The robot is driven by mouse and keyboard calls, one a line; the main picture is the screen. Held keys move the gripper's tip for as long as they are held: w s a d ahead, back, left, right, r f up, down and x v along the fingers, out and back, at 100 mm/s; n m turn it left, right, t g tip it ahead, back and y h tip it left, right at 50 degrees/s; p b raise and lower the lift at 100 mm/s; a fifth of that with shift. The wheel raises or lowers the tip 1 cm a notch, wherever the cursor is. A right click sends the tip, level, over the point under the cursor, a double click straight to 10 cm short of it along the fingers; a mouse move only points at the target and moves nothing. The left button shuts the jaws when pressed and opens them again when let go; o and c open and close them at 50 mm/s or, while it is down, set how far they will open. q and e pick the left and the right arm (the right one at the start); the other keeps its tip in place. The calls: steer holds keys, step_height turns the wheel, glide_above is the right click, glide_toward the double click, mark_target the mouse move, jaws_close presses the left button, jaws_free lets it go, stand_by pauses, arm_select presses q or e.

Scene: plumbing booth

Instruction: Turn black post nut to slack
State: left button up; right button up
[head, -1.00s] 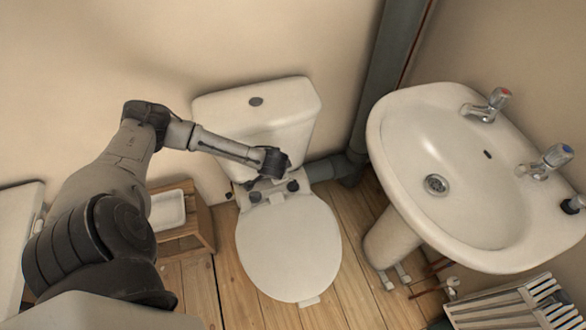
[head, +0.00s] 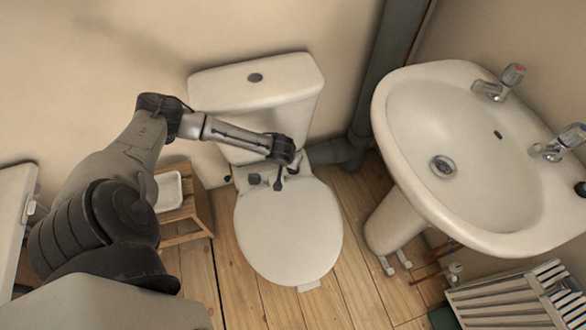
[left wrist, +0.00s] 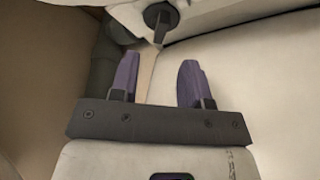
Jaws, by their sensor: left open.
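The toilet has a white cistern (head: 256,95) and a closed white lid (head: 288,232). Small black fittings sit where the lid meets the cistern; one black fitting (head: 253,180) shows left of my left gripper, and another is partly hidden by the gripper. My left gripper (head: 278,184) hangs over the back of the lid, between these fittings. In the left wrist view a black winged nut (left wrist: 160,17) on a short post is ahead of my left gripper (left wrist: 161,75). Its two purple-padded fingers are open, apart and empty, short of the nut. Which fitting this nut is in the head view I cannot tell.
A white basin (head: 470,150) on a pedestal stands at the right. A grey waste pipe (head: 385,70) runs up the corner. A wooden stool (head: 187,213) with a white dish (head: 168,191) is at the left. A slatted rack (head: 510,300) is at the front right.

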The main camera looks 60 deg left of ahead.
arm_select(q)
steer(key=b+x, duration=0.2)
steer(key=x, duration=0.3)
steer(key=shift+w+a+f+b, duration=0.15)
steer(key=shift+f+b, duration=0.1)
steer(key=shift+b, duration=0.15)
steer(key=shift+w+a+f+b, duration=0.1)
steer(key=shift+f+b, duration=0.1)
steer(key=shift+f, duration=0.15)
steer(key=shift+w+a+f+b, duration=0.1)
steer(key=shift+w+f+b, duration=0.1)
steer(key=shift+f, duration=0.15)
